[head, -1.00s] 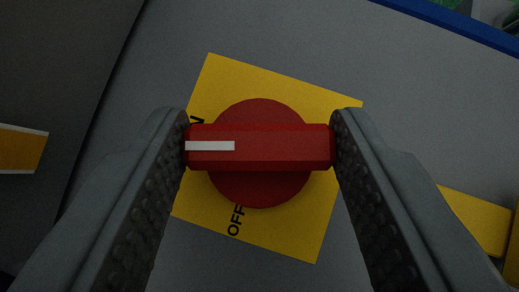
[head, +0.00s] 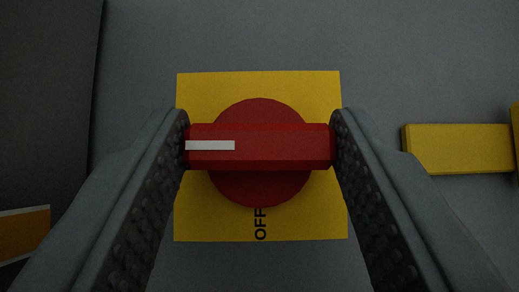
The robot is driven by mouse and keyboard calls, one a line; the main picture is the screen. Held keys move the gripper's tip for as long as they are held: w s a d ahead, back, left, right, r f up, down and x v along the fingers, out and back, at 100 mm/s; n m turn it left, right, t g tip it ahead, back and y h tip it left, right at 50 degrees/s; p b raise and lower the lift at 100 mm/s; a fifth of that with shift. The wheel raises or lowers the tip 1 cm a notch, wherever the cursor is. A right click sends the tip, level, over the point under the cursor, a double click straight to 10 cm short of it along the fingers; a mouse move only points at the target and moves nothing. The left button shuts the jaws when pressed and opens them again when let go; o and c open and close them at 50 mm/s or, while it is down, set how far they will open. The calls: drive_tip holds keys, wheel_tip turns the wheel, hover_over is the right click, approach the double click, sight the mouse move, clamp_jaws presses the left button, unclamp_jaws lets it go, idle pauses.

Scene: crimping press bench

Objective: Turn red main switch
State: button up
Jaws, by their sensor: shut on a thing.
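The red main switch (head: 260,186) is a round red base with a bar handle (head: 275,147) across it, centred on a square yellow plate (head: 322,95). The handle lies level across the picture, and its white mark (head: 210,145) points left. The word OFF (head: 260,224) shows below the switch, reading sideways. The plate's left edge beside the mark is covered by the handle and my left finger, so no label shows there. My gripper (head: 260,147) is shut on the two ends of the handle, one ridged finger at each end.
A yellow bar (head: 458,149) sticks out to the right of the plate, close to my right finger. A dark surface with an orange, white-edged patch (head: 24,232) is at the left. The grey panel (head: 270,35) above the plate is clear.

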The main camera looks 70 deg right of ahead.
drive_tip(key=o, duration=1)
drive_tip(key=shift+a+r, duration=0.1)
drive_tip(key=v, duration=1.7)
